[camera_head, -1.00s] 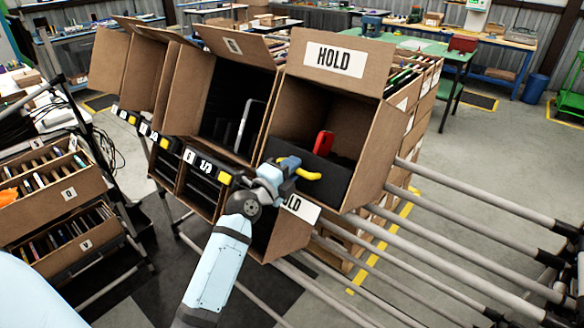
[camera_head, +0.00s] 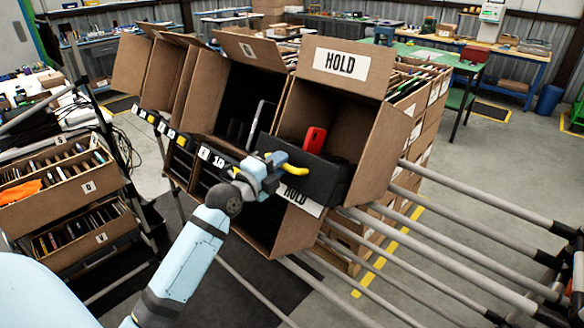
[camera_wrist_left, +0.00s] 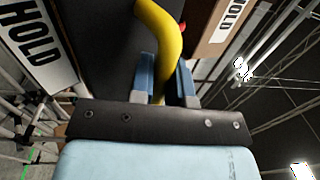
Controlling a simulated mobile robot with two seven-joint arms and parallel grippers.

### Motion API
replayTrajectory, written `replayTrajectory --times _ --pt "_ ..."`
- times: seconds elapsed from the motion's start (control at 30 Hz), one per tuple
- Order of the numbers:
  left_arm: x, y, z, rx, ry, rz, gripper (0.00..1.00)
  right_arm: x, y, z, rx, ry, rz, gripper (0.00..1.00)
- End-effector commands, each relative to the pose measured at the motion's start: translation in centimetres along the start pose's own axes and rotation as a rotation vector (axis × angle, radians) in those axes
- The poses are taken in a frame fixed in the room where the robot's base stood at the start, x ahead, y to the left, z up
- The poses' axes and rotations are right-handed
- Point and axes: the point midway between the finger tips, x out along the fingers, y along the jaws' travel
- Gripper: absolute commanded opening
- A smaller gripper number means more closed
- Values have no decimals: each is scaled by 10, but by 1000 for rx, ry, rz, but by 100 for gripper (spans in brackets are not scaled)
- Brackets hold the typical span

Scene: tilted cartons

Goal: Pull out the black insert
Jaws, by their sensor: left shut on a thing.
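The black insert (camera_head: 325,183) sits at the mouth of the tilted carton marked HOLD (camera_head: 385,150), its front standing out past the carton's lower edge. A red object (camera_head: 314,140) shows above it. My left gripper (camera_head: 279,162) is shut on the insert's yellow handle (camera_head: 294,170). In the left wrist view the yellow handle (camera_wrist_left: 162,35) runs between the two blue fingers (camera_wrist_left: 165,88), with the black insert (camera_wrist_left: 100,45) behind it. The insert's rear part is hidden inside the carton. My right gripper is not in view.
More tilted cartons (camera_head: 200,85) stand in a row to the left, with black numbered fronts below. A lower HOLD carton (camera_head: 295,225) lies just under the insert. Grey rack pipes (camera_head: 480,200) stick out at the right. Open floor (camera_head: 455,150) lies beyond.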

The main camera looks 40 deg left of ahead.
Motion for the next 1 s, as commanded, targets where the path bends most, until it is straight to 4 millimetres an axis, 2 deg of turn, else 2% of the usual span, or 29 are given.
replayTrajectory --times 0.2,0.5,0.73,1.0 --pt "-34 -23 0 3 5 6 0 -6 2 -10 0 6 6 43" --pt "-69 -46 0 1 3 5 0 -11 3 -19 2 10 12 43" --pt "-83 -54 0 0 3 3 0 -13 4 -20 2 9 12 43" --pt "-86 -57 1 -1 2 1 0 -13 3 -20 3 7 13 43"
